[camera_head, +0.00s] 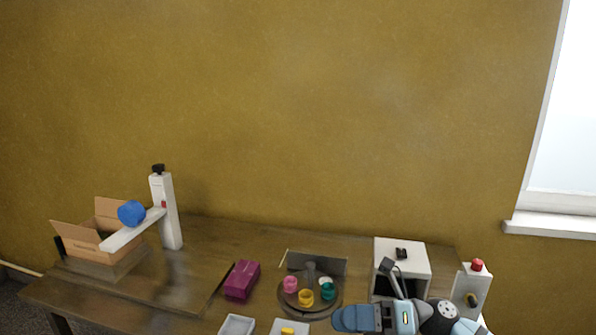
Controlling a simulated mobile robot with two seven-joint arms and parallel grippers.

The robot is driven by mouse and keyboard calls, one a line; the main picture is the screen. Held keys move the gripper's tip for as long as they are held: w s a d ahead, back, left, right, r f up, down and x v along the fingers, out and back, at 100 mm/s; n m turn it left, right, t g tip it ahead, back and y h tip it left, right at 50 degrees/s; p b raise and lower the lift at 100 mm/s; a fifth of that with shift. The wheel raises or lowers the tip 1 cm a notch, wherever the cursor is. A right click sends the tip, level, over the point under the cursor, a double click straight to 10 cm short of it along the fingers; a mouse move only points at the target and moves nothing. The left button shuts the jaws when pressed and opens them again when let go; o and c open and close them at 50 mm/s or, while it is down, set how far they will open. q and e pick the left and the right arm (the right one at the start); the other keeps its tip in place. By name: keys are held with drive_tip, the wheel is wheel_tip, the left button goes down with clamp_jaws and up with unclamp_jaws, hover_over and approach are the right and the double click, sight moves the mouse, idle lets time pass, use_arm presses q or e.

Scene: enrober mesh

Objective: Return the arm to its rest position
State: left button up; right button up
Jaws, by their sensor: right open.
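My right arm comes in from the lower right, and my right gripper (350,318) points left over the front of the table (215,295). Its blue fingers look empty, and the gap between them is hard to see from here. It is to the right of the white trays and in front of the dark round plate (308,310). My left gripper is not in view.
The plate carries small pink (290,284), yellow (306,297) and teal (327,290) pieces. Behind my arm stand a white open-fronted machine (405,257) and a red-button box (471,285). A magenta box (241,280), white tray (236,325), blue-roll stand (166,215) and cardboard box (85,238) stand left.

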drive_tip(key=s+d+f+m+t+h+b, duration=0.15)
drive_tip(key=f+m+t+h, duration=0.4)
drive_tip(key=m, duration=0.55)
drive_tip(key=s+d+f+m+t+h+b, duration=0.1)
drive_tip(key=d+f+m+t+h, duration=0.15)
drive_tip(key=f+m+t, duration=0.6)
drive_tip(key=s+d+f+m+t+h+b, duration=0.1)
drive_tip(key=s+d+f+m+t+h, duration=0.2)
drive_tip(key=f+m, duration=0.75)
drive_tip(key=s+d+f+m+g+h+b, duration=0.25)
drive_tip(key=s+f+m+g+h, duration=0.25)
drive_tip(key=s+f+m, duration=0.75)
wheel_tip(320, 180, up, 11)
drive_tip(key=d+n+p, duration=0.1)
drive_tip(key=p, duration=1.3)
drive_tip(key=shift+s+d+p, duration=0.35)
drive_tip(key=shift+s, duration=0.1)
